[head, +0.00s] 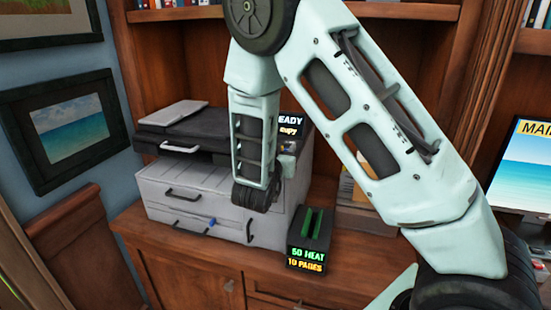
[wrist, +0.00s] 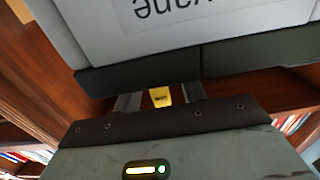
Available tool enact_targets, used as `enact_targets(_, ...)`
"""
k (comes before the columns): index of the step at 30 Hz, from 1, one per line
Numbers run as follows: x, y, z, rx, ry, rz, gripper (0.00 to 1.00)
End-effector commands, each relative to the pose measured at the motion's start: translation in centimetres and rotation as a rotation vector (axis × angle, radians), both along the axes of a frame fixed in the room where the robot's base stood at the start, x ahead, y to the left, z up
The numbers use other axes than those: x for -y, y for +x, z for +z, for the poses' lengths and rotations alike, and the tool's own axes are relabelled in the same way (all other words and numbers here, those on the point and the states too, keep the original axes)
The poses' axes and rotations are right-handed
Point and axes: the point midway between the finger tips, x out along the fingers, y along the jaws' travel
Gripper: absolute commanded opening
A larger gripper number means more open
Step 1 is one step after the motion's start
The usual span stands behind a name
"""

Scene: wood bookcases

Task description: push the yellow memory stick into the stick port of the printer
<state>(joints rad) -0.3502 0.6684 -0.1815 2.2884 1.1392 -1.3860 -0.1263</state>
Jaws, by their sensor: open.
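The printer (head: 180,190) stands on the wood cabinet in the head view, with a light grey body, dark top and a small lit screen (head: 290,127) partly hidden by my arm. In the wrist view, the yellow memory stick (wrist: 161,100) shows between the two fingers of my gripper (wrist: 161,94). The fingers are apart, with gaps on both sides of the stick. A dark edge and a pale surface with upside-down lettering lie just beyond. I cannot tell how deep the stick sits in the port.
A black device (head: 308,240) with green slots and a lit "50 HEAT 10 PAGES" display stands right of the printer. A computer monitor (head: 525,170) is at the far right. Framed pictures hang on the left wall. A wooden chair back (head: 68,235) is at the left.

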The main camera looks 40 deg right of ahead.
Motion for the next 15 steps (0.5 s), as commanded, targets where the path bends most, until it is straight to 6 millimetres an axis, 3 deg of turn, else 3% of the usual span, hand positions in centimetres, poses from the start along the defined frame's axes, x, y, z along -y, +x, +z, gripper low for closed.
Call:
enact_targets(5, -2.1, -1.5, -0.2, -0.001, 0.002, 0.006, 0.41)
enact_targets(15, -8.4, -6.4, -0.3, 0.000, 0.001, 0.007, 0.41)
